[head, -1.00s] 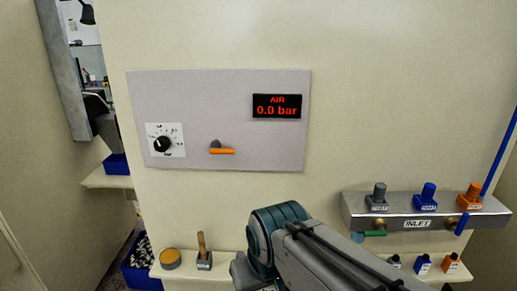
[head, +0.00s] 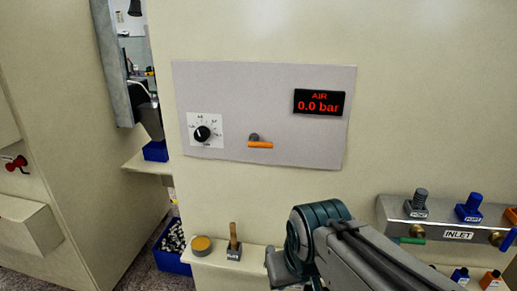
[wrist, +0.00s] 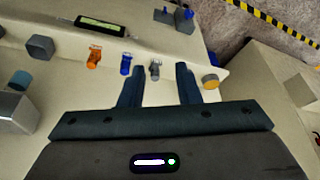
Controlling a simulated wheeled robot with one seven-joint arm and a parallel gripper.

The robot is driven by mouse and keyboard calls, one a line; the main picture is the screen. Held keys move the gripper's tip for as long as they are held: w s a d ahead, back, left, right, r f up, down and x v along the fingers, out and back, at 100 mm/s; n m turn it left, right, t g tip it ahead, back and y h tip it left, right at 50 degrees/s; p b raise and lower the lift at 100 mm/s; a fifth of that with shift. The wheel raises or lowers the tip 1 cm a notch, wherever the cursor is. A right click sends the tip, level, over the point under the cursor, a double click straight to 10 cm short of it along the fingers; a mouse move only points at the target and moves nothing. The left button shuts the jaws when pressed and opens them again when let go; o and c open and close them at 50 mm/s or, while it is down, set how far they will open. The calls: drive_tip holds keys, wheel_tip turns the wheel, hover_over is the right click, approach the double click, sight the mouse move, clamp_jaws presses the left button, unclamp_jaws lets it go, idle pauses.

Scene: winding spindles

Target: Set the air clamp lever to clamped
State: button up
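A grey wall panel (head: 225,150) carries a lever with an orange handle (head: 260,145), which lies roughly level and points right from a grey pivot. No label on this lever can be read. A red handle (head: 17,163) with a small label sits on the cabinet at the far left; its wording is too small to read. I cannot tell from labels which one is the air clamp lever. My gripper (wrist: 159,75) has its two fingers spread apart, with nothing held between them. It is away from both levers. In the head view my arm hides the fingers.
The AIR display (head: 319,102) reads 0.0 bar. A black dial (head: 202,133) is left of the orange handle. The INLET manifold (head: 458,235) is at right. A ledge below holds a yellow-topped round piece (head: 201,245) and a wooden-handled tool (head: 233,238).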

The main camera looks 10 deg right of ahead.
drive_tip(key=shift+d+f+n, duration=0.15)
drive_tip(key=shift+f+n, duration=0.1)
drive_tip(key=shift+n, duration=0.05)
drive_tip(key=c, duration=0.5)
drive_tip(key=w+d+n+h+b, duration=0.1)
drive_tip(key=n, duration=0.1)
drive_tip(key=d+f+n+h+b, duration=0.1)
drive_tip(key=n+b, duration=0.1)
drive_tip(key=w+d+n+t+h+b, duration=0.1)
drive_tip(key=shift+w+d+f+n, duration=0.2)
drive_tip(key=shift+w+f+n, duration=0.1)
drive_tip(key=shift+w+n, duration=0.1)
clamp_jaws()
drive_tip(key=w+r+n+t+h+b, duration=0.5)
drive_tip(key=w+n+t+b, duration=0.35)
drive_tip(key=n, duration=0.75)
drive_tip(key=w+a+r+n+t+y+b, duration=0.1)
drive_tip(key=w+a+r+n+t+b, duration=0.3)
drive_tip(key=a+n, duration=0.3)
drive_tip(key=shift+w+a+n, duration=0.35)
drive_tip(key=shift+a+n, duration=0.05)
drive_tip(key=shift+n, duration=0.5)
drive_tip(key=shift+r, duration=0.1)
